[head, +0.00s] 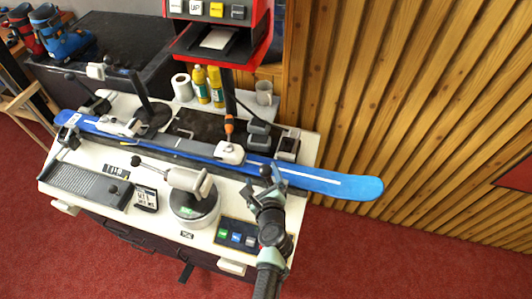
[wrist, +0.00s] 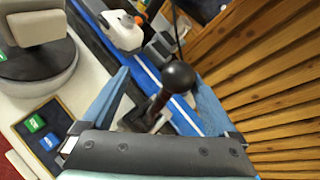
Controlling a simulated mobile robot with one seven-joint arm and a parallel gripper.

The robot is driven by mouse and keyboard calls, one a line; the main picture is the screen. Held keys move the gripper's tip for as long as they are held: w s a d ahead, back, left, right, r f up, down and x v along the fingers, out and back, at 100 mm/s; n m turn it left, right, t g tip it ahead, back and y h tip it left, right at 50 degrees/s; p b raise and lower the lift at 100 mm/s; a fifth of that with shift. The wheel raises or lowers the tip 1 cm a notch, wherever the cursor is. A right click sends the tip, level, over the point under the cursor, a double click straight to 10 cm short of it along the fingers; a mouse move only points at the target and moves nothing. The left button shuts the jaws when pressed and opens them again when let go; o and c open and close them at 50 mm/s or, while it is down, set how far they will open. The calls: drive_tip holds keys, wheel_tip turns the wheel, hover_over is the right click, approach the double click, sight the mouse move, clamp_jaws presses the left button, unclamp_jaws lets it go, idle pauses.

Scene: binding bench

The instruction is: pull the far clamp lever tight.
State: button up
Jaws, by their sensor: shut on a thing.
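A clamp lever with a round black knob (wrist: 178,77) stands up between my fingers in the wrist view, its shaft slanting down toward my palm. The knob also shows at the right end of the bench in the head view (head: 265,170). My gripper (wrist: 162,82) is shut on this lever, with one pale blue finger on each side. In the head view my gripper (head: 264,184) comes from the front right and covers the lever's lower part and clamp. The blue ski (head: 335,184) lies across the bench, passing just behind my gripper.
A round turntable with a white block (head: 190,183) stands left of my gripper. A button panel (head: 237,236) is in front. Another black-knobbed lever (head: 71,77) is at the far left. Bottles (head: 208,86) and a mug (head: 264,93) stand behind. A slatted wood wall (head: 400,90) is at right.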

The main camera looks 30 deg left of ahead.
drive_tip(key=shift+s+a+f, duration=0.15)
drive_tip(key=shift+s+f, duration=0.2)
drive_tip(key=shift+f, duration=0.15)
drive_tip(key=shift+s, duration=0.1)
drive_tip(key=w+r+v, duration=0.1)
drive_tip(key=v, duration=1.1)
drive_tip(key=shift+s+d, duration=0.35)
drive_tip(key=shift+d, duration=0.1)
drive_tip(key=shift+r, duration=0.15)
